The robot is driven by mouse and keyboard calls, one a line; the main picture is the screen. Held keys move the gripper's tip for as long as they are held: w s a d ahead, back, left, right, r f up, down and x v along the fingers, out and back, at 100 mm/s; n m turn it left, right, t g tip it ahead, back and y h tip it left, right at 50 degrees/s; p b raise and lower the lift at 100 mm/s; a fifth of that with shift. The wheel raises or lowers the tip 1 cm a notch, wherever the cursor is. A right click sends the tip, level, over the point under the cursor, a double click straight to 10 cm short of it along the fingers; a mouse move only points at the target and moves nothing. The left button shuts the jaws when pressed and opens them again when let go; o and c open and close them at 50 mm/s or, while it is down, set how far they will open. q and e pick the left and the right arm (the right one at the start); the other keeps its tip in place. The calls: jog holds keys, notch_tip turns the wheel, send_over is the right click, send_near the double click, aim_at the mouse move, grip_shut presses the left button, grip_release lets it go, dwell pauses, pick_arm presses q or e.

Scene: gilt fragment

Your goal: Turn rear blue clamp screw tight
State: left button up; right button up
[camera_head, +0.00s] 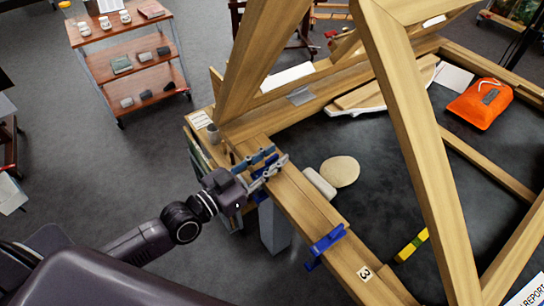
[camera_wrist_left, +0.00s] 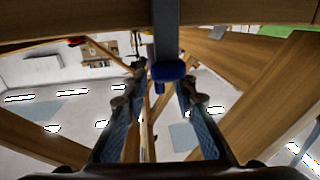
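The rear blue clamp (camera_head: 262,157) sits on the near wooden beam, and my left gripper (camera_head: 268,173) is right beside it, partly covering it. In the left wrist view, a blue clamp part (camera_wrist_left: 168,71) hangs at the end of a grey bar, with a short blue piece below it. The left gripper's two fingers (camera_wrist_left: 158,92) stand apart on either side of that blue part, with visible gaps; I cannot tell whether they touch anything. A second blue clamp (camera_head: 326,243) sits farther forward on the same beam. My right gripper is in neither view.
The wooden frame's tall slanted beams (camera_head: 420,150) rise to the right of the gripper. A white block (camera_head: 319,184) and a round tan pad (camera_head: 340,171) lie by the beam. An orange bag (camera_head: 480,103) lies farther right. A shelf cart (camera_head: 126,62) stands back left; floor between is clear.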

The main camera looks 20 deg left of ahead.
pick_arm(q)
jog(key=v, duration=1.2)
dwell(0.5)
